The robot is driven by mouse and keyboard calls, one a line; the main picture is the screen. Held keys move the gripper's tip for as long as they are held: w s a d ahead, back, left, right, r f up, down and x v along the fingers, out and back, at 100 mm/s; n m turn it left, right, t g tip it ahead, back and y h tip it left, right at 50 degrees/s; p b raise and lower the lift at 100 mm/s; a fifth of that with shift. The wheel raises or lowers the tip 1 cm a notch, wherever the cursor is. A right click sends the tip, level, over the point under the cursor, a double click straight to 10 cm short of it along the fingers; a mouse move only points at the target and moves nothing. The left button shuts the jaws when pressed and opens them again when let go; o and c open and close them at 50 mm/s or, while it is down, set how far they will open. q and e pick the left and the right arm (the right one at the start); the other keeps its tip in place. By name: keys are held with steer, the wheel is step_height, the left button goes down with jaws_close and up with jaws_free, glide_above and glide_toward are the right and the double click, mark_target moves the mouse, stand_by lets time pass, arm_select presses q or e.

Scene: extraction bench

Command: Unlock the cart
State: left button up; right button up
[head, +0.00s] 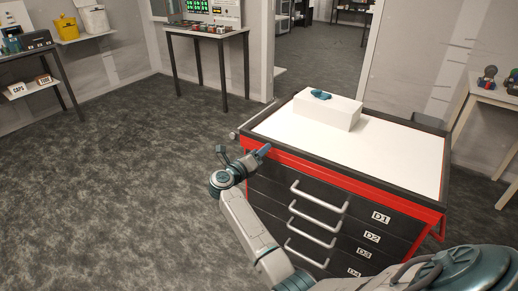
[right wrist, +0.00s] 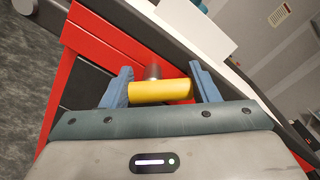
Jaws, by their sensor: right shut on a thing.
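The cart (head: 360,172) is a red and black drawer cabinet with a white top, standing right of centre in the head view. Its red frame (right wrist: 88,48) also shows in the right wrist view. My right gripper (head: 264,149) is at the cart's upper left front corner. In the right wrist view its blue fingers (right wrist: 160,90) are shut on a yellow bar-shaped handle, one finger at each end. The yellow handle (right wrist: 160,91) sits on a short grey-brown stem (right wrist: 153,72) at the red frame. The handle is hidden in the head view. My left gripper is out of view.
A white box (head: 330,112) with a blue item on top stands on the cart's far left part. The drawers below have silver handles (head: 318,195) and labels D1 to D4. Side tables stand along the walls. The floor left of the cart is clear.

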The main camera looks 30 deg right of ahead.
steer(key=n+p, duration=0.1)
steer(key=n, duration=0.1)
steer(key=n+p, duration=0.3)
steer(key=shift+w+a+r+n, duration=0.1)
steer(key=shift+w+n, duration=0.15)
steer(key=shift+n, duration=0.05)
steer(key=shift+w+n+p, duration=0.1)
steer(key=shift+n+p, duration=0.6)
steer(key=shift+n, duration=0.4)
steer(key=shift+a+f+n+p, duration=0.1)
steer(key=shift+f+n+p, duration=0.2)
steer(key=shift+n+p, duration=0.45)
steer(key=shift+n, duration=0.35)
steer(key=o, duration=1)
steer(key=shift+w, duration=0.1)
